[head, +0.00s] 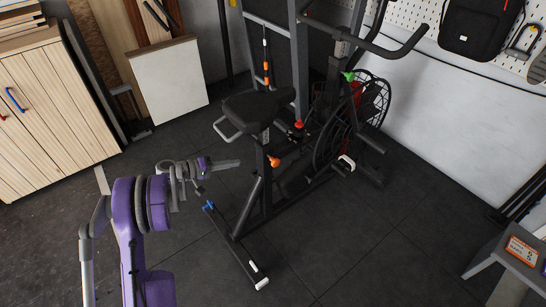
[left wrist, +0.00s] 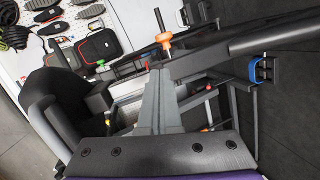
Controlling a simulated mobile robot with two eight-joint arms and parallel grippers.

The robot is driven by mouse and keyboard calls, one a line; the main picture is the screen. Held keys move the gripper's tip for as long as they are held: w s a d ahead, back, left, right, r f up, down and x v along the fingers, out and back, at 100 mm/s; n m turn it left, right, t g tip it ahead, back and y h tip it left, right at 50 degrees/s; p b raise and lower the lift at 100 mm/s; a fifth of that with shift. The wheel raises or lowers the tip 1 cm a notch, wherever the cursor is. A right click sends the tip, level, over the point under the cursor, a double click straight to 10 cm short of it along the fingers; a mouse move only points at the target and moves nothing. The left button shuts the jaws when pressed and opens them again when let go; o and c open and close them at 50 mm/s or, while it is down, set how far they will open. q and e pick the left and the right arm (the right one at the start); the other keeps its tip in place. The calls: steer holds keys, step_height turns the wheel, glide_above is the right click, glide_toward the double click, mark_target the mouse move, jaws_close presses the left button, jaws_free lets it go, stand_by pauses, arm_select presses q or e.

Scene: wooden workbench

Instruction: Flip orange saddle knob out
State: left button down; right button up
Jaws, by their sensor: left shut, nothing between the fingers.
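The orange saddle knob (head: 274,161) sits on the post below the black saddle (head: 257,107) of the exercise bike. In the left wrist view an orange knob (left wrist: 163,37) shows just beyond my fingertips, beside a dark bar of the frame. My left gripper (head: 238,163) comes in from the left in the head view, pointing at the seat post, with a gap to the orange knob. In the left wrist view its grey fingers (left wrist: 159,70) are together and empty. My right gripper is in neither view.
A red knob (head: 299,124) and a green knob (head: 349,76) are farther forward on the bike. A blue part (head: 208,206) is at its rear. A wooden cabinet (head: 55,110) stands at left, a grey table (head: 510,265) at lower right. Floor in front is clear.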

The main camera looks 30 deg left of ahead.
arm_select(q)
steer(key=shift+w+a+f+t, duration=0.15)
steer(key=shift+w+a+f, duration=0.15)
steer(key=shift+a, duration=0.3)
steer(key=shift+w+a+f+t, duration=0.15)
steer(key=shift+a+f, duration=0.2)
steer(key=shift+a, duration=0.25)
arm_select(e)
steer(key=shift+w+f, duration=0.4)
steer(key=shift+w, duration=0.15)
arm_select(q)
steer(key=shift+s, duration=0.1)
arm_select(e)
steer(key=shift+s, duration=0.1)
arm_select(q)
steer(key=shift+d, duration=0.1)
steer(key=b, duration=0.2)
glide_toward(272, 160)
steer(key=w, duration=0.5)
steer(key=d, duration=0.1)
steer(key=d+f+b, duration=0.1)
steer(key=shift+w+d+f, duration=0.1)
steer(key=shift+w+d, duration=0.15)
steer(key=shift+d, duration=0.35)
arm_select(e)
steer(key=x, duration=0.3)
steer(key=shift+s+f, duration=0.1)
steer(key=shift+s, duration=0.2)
arm_select(q)
steer(key=shift+d, duration=0.1)
